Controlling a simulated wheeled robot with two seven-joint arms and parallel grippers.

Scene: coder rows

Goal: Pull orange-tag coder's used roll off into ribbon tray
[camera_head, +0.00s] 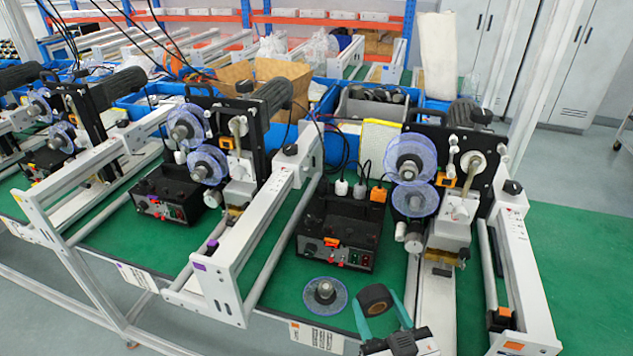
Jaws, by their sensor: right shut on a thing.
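My right gripper (377,306) comes in at the bottom edge with two teal fingers. It is shut on a black ribbon roll (374,294), low over the green mat; whether the roll touches the mat is unclear. The orange-tag coder (453,160) is the right-hand one, with an orange tag (513,346) on its front rail end. Two clear blue-rimmed discs (411,157) sit on its spindles, with no dark roll visible on them. A grey bin (345,110) holding dark rolls stands behind the coder; it may be the ribbon tray. My left gripper is out of view.
A loose blue-rimmed disc with a hub (325,296) lies on the mat left of the gripper. A black control box (338,232) stands behind it. A purple-tag coder (235,125) is to the left. White rails flank the mat. Green mat (580,250) is clear at far right.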

